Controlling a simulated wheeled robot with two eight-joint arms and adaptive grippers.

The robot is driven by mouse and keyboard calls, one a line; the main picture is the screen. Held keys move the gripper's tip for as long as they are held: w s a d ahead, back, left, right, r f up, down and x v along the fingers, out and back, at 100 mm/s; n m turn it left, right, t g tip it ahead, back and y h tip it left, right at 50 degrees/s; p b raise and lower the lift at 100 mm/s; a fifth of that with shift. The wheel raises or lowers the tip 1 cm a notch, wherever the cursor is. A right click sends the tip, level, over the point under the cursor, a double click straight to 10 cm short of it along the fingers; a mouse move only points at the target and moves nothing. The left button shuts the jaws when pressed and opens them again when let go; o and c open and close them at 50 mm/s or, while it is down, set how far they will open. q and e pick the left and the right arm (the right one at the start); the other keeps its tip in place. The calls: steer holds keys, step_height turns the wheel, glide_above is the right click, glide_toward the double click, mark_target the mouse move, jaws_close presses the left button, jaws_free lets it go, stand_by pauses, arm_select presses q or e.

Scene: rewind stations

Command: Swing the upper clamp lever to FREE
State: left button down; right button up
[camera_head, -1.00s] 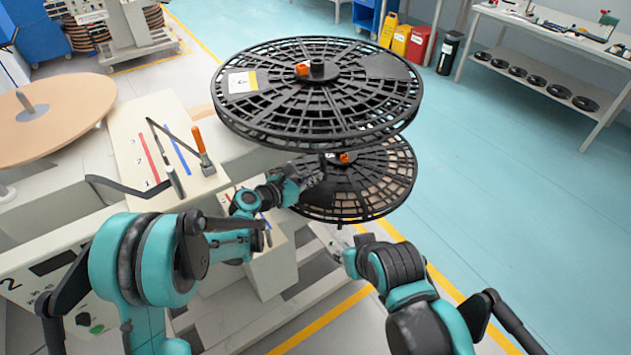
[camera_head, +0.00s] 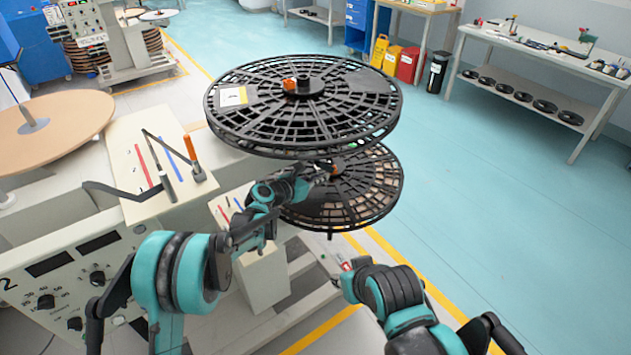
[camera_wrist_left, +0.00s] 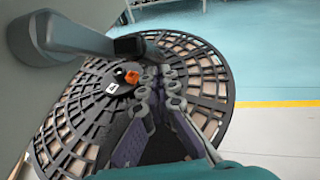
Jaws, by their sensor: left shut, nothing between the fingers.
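An upright lever with an orange handle (camera_head: 189,148) stands on the upper sloped panel, beside red and blue stripes. I cannot read any FREE mark. The upper black reel (camera_head: 350,95) has a small orange piece (camera_head: 290,84) at its hub. The lower reel (camera_head: 375,192) lies beneath it, with an orange piece that shows in the left wrist view (camera_wrist_left: 132,77). My left gripper (camera_head: 322,176) is shut and empty, between the reels and above the lower one. Its fingers (camera_wrist_left: 165,75) appear just right of that orange piece. My right gripper (camera_head: 346,268) is low near the middle, its fingers mostly unclear.
The upper reel overhangs my left gripper. A grey bar with a black end (camera_wrist_left: 128,46) crosses the top left of the wrist view. A bent dark rod (camera_head: 160,160) rises from the upper panel. Open floor (camera_head: 520,200) lies to the right.

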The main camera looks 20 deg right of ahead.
mark_target(327, 170)
arm_select(q)
steer(key=shift+w+d+r+p, duration=0.2)
steer(key=shift+d+r, duration=0.2)
steer(key=shift+d, duration=0.15)
steer(key=shift+w+d+r+p, duration=0.2)
steer(key=shift+d+r, duration=0.15)
steer(key=shift+d, duration=0.2)
arm_select(e)
steer(key=shift+r, duration=0.4)
arm_select(q)
steer(key=shift+d+r, duration=0.1)
stand_by(0.8)
